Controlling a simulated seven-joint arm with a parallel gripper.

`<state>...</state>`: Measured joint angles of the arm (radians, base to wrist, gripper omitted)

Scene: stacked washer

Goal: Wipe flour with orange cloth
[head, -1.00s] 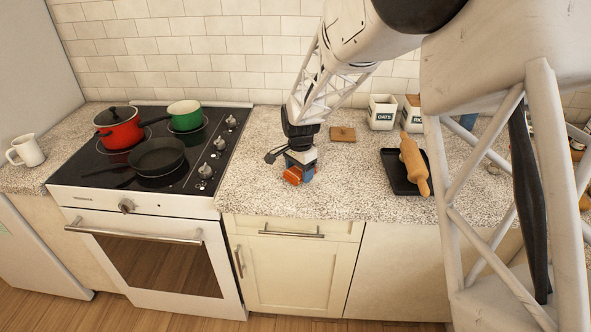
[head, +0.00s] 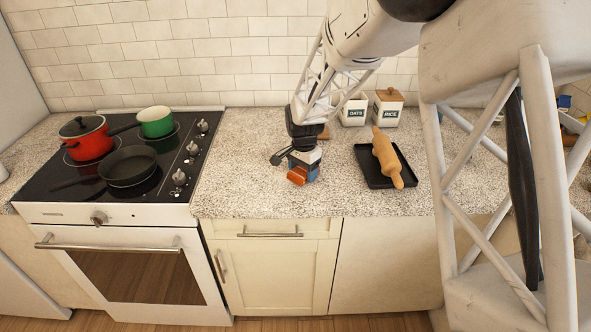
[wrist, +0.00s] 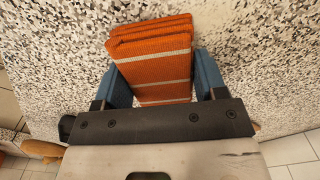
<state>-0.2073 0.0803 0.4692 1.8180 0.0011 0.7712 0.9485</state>
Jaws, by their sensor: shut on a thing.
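The folded orange cloth (wrist: 150,58) with pale stripes sits between the two blue fingers of my gripper (wrist: 164,78) in the wrist view. My gripper is shut on it. In the head view the cloth (head: 297,176) shows as a small orange patch at the front of my gripper (head: 304,172), low over the speckled counter, between stove and black tray. I cannot tell whether the cloth touches the counter. I cannot make out any flour against the white and grey speckled surface.
A rolling pin (head: 387,158) lies on the black tray (head: 372,179) to the right. Oats (head: 354,112) and rice (head: 388,107) canisters stand behind. The stove (head: 125,160) with red pot (head: 86,140), green pot (head: 155,121) and pan (head: 128,165) is left. Counter left of the gripper is clear.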

